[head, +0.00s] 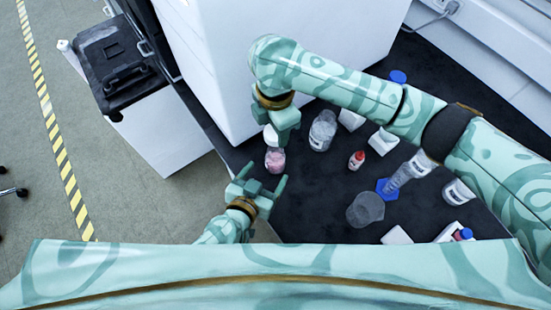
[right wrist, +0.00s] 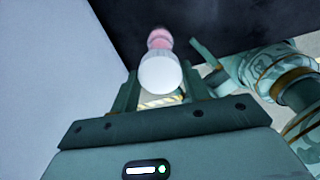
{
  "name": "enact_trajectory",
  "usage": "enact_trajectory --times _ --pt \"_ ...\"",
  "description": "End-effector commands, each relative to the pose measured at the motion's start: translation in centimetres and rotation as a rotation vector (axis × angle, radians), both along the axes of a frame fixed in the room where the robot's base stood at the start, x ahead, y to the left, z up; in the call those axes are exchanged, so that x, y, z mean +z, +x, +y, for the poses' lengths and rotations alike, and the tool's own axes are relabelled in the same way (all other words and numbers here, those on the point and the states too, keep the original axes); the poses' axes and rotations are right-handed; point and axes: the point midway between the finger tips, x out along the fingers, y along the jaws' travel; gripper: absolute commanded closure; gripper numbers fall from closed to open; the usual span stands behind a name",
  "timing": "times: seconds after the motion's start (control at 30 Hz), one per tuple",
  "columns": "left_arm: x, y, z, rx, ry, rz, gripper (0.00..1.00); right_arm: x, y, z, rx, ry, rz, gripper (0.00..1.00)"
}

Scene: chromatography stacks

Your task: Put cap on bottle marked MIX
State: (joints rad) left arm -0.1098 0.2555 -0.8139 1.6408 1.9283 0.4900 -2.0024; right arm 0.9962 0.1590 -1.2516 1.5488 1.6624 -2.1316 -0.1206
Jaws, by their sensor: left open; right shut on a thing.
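A small bottle with pink contents (head: 275,161) stands on the dark bench top near its left edge; I cannot read a marking on it. My right gripper (head: 279,122) is shut on a white cap (head: 270,136), just above the bottle's mouth. In the right wrist view the round white cap (right wrist: 160,74) sits between the fingers, with the pink bottle (right wrist: 159,39) beyond it. I cannot tell whether cap and bottle touch. My left gripper (head: 262,181) is open, just below the bottle in the head view, its fingers pointing toward it and apart from it.
A clear glass bottle (head: 322,131) and a small red-capped bottle (head: 357,160) stand to the right. Farther right are a cylinder with a blue base (head: 388,189), a round glass vessel (head: 365,209) and white boxes. A large white instrument (head: 235,60) rises close behind my right gripper.

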Motion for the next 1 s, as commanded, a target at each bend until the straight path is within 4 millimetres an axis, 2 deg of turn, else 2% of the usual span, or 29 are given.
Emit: enact_trajectory --times 0.1,0.3,0.73,0.77,0.9,1.0 --pt "-0.8 1.9 -0.9 0.003 -0.001 0.0 0.24 0.0 0.0 0.0 0.0 0.0 0.0 0.75" --pt "-1.8 4.0 -1.8 0.001 0.0 0.0 0.24 0.0 0.0 0.0 0.0 0.0 0.0 0.75" --pt "-2.2 4.7 -2.1 0.0 0.0 0.0 0.24 0.0 0.0 0.0 0.0 0.0 0.0 0.75" --pt "-2.2 4.7 -2.1 0.0 0.0 0.0 0.27 0.0 0.0 0.0 0.0 0.0 0.0 0.75" --pt "-2.2 4.7 -2.1 0.0 0.0 0.001 0.66 0.0 0.0 0.0 0.0 0.0 0.0 0.75" --pt "-2.2 4.7 -2.1 0.0 0.0 0.001 0.91 0.0 0.0 0.0 0.0 0.0 0.0 0.75"
